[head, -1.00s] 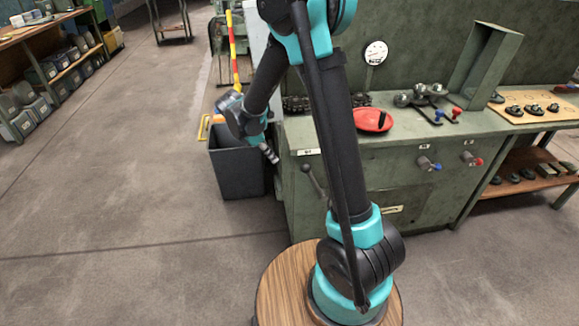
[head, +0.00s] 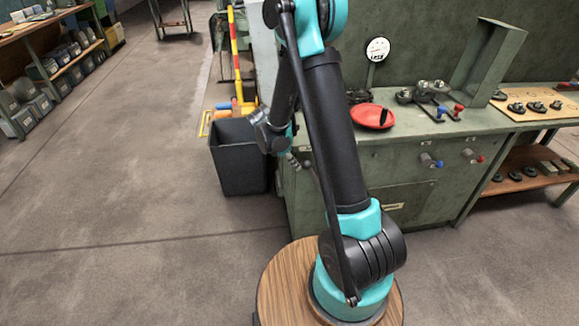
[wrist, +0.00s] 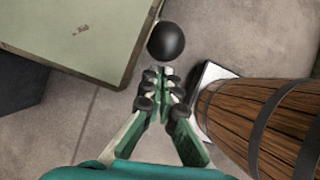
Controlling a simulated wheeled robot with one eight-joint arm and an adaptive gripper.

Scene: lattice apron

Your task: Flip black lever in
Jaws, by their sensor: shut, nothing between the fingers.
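The black lever's round knob (wrist: 166,41) shows in the wrist view, just beyond my fingertips and close to them. Its rod is mostly hidden there. My gripper (wrist: 163,72) is shut with nothing between the fingers, pointing at the knob; whether it touches the knob I cannot tell. In the head view my gripper (head: 298,162) is low at the left front of the green cabinet (head: 350,185), which carries the lever. My gripper and arm largely hide the lever in that view.
A dark bin (head: 238,160) stands left of the cabinet, close to my wrist. A blue knob (head: 430,161) and a red knob (head: 472,156) stick out of the cabinet front. A red dish (head: 372,116) and a gauge (head: 378,49) are above. The floor at left is clear.

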